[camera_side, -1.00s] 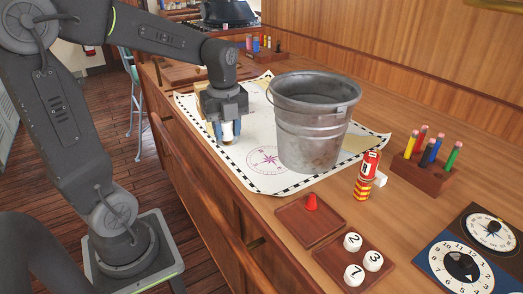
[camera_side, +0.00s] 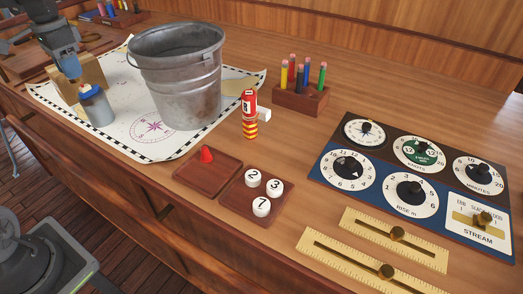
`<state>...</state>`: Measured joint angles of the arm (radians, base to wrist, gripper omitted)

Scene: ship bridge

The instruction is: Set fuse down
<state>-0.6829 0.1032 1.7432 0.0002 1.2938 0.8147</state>
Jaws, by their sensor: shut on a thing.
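My gripper (camera_side: 76,84) is at the upper left, low over the left part of the chart (camera_side: 115,125). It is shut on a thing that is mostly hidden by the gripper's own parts. A grey cylinder with a blue top (camera_side: 99,108) shows right at the gripper, in front of a tan block-like part (camera_side: 92,72). I cannot tell whether the cylinder is the fuse, or whether its lower end touches the chart.
A metal bucket (camera_side: 180,85) stands on the chart, close right of my gripper. Right of it are a red cylinder on a striped base (camera_side: 249,110), a pencil block (camera_side: 300,98), two wooden trays (camera_side: 205,183), a dial panel (camera_side: 410,170) and brass rulers (camera_side: 375,262).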

